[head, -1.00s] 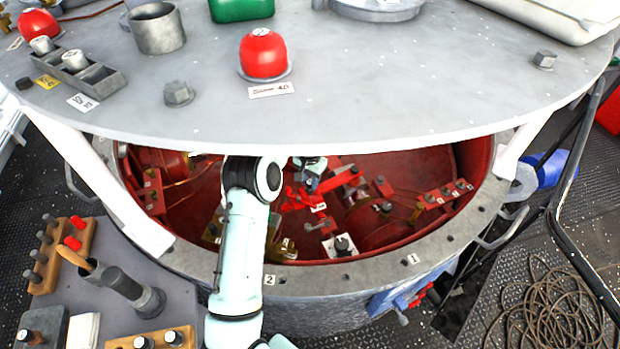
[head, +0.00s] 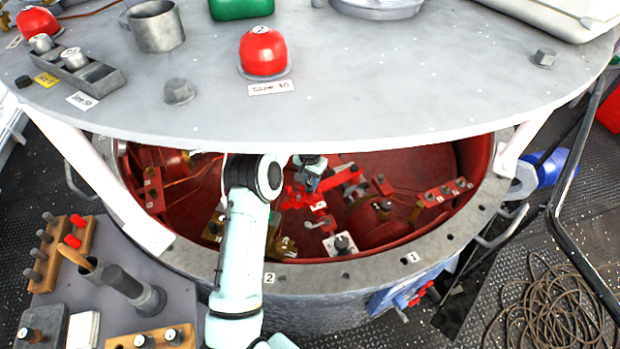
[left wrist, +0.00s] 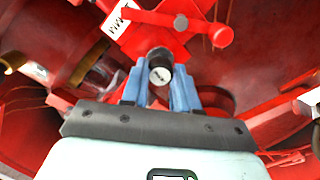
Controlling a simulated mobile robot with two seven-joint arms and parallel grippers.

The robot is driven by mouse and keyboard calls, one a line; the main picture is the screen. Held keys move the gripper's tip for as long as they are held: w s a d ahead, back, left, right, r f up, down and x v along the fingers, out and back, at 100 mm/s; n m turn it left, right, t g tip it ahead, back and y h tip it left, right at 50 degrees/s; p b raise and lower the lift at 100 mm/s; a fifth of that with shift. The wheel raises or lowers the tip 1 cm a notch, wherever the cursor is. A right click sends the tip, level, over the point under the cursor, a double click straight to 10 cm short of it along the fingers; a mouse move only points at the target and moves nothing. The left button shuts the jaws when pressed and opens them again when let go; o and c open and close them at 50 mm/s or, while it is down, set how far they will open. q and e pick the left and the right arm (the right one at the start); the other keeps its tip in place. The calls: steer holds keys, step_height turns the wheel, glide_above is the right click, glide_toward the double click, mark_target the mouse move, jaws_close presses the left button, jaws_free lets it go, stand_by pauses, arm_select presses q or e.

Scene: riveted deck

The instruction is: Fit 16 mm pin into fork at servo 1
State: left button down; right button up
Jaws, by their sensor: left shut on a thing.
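My left gripper (left wrist: 158,92) is shut on a dark pin (left wrist: 160,72) with a white, marked end; the pin is held between its blue fingers. In the head view the left gripper (head: 308,182) is inside the open red drum, under the grey lid, and the pin is too small to make out. A bright red linkage (left wrist: 150,38) with a white label lies just beyond the pin in the left wrist view. I cannot tell whether the pin touches it, or which part is the fork at servo 1. My right gripper is not in view.
The grey lid (head: 350,95) overhangs the drum, on white posts (head: 100,190). The drum's grey rim (head: 375,268) curves in front, with labels 1 and 2. A side tray (head: 190,300) at lower left holds pin racks. Coiled rope (head: 555,300) lies at right.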

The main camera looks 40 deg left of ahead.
arm_select(q)
steer(key=shift+f, duration=0.35)
steer(key=c, duration=0.8)
jaws_free()
step_height(320, 180, up, 8)
steer(key=shift+f, duration=0.25)
